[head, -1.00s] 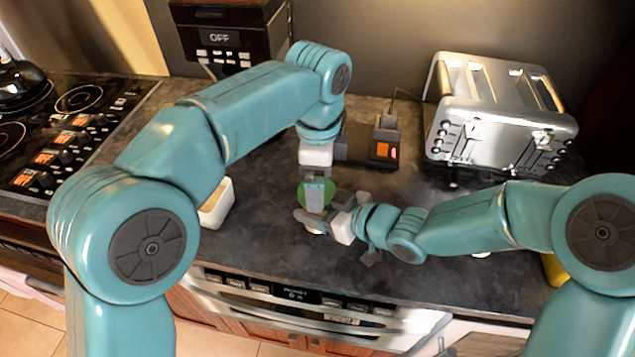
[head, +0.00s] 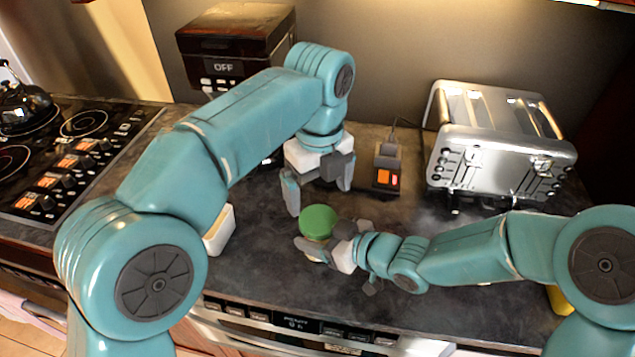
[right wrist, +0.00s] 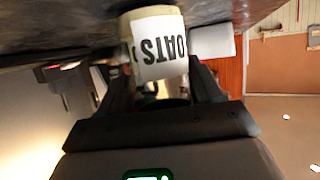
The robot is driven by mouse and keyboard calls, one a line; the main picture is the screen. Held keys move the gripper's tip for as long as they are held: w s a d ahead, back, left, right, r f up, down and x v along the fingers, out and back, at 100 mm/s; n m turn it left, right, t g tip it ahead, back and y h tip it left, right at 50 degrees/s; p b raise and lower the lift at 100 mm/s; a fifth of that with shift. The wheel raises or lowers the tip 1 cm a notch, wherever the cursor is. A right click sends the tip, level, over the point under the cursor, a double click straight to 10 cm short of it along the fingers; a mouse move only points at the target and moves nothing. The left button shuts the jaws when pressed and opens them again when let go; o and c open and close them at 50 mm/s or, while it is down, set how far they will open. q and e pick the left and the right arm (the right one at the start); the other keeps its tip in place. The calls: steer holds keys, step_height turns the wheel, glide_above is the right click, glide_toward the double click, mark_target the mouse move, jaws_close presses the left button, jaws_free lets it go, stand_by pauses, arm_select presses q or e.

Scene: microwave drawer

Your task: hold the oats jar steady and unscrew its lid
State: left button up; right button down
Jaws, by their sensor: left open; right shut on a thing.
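The oats jar (right wrist: 160,48) has a white label reading OATS, upside down in the right wrist view. In the head view its green lid (head: 318,221) sits on top of the jar and hides most of its body. My right gripper (head: 317,250) is shut around the jar's side, below the lid; its fingers (right wrist: 163,85) flank the jar in the right wrist view. My left gripper (head: 319,200) is open and empty, pointing down just above and behind the lid, with a finger to each side and clear of it.
A toaster (head: 498,145) stands at the back right, and a coffee machine (head: 237,45) at the back left. A small dark device (head: 387,170) with an orange light lies behind the jar. A white container (head: 219,230) stands left, near the stove (head: 70,150).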

mark_target(318, 219)
arm_select(q)
step_height(318, 219, down, 7)
steer(key=shift+r, duration=0.1)
stand_by(0.3)
steer(key=c, duration=1.1)
steer(key=n, duration=1)
